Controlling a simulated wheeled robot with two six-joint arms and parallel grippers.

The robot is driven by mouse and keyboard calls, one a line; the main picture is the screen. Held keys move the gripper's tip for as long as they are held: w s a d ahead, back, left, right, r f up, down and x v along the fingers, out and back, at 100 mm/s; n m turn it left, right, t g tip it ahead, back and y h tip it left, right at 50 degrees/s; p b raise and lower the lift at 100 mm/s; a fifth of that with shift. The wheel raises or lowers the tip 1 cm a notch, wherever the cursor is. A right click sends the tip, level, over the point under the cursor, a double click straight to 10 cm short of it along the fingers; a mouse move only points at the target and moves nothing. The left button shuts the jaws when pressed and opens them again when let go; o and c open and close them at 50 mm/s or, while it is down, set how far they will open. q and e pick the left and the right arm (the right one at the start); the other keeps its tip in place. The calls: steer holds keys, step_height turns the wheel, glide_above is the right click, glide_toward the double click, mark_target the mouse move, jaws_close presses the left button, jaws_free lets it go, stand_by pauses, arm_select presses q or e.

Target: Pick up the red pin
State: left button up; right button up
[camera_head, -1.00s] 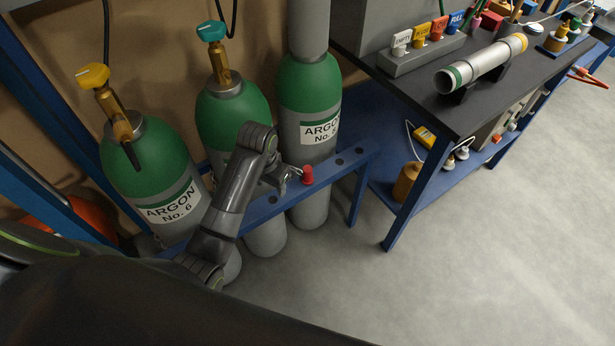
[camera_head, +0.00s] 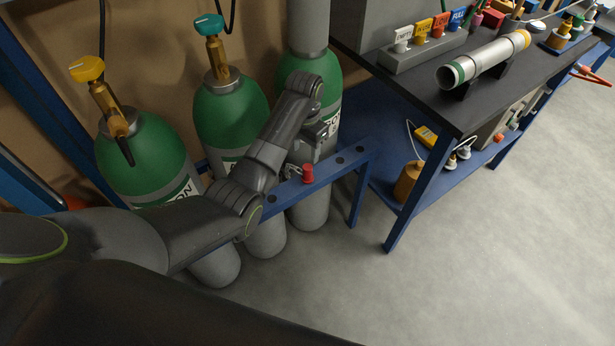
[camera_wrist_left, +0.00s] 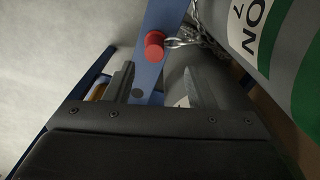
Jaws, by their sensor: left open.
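The red pin (camera_head: 308,173) stands upright in the blue rail (camera_head: 283,196) in front of the gas cylinders. A chain is attached beside it. The jaws are empty. My right gripper is not in view.
Green argon cylinders (camera_head: 232,117) stand close behind the rail. A dark-topped workbench (camera_head: 430,98) with tags and a metal tube is to the right. A brass weight (camera_head: 408,180) sits on its blue lower shelf. The floor in front is clear.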

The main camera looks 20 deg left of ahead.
mark_target(308, 167)
arm_select(q)
step_height(308, 167, down, 4)
steer(key=shift+r, duration=0.1)
steer(key=shift+s+d+f+b, duration=0.15)
steer(key=shift+f+b, duration=0.1)
steer(key=shift+f, duration=0.65)
steer(key=shift+w+d+f+b, duration=0.1)
steer(key=shift+f+b, duration=0.1)
steer(key=shift+f, duration=0.7)
steer(key=shift+s+d+f+b, duration=0.15)
steer(key=shift+f+b, duration=0.1)
steer(key=shift+f, duration=0.65)
steer(key=shift+w+r, duration=0.1)
jaws_close()
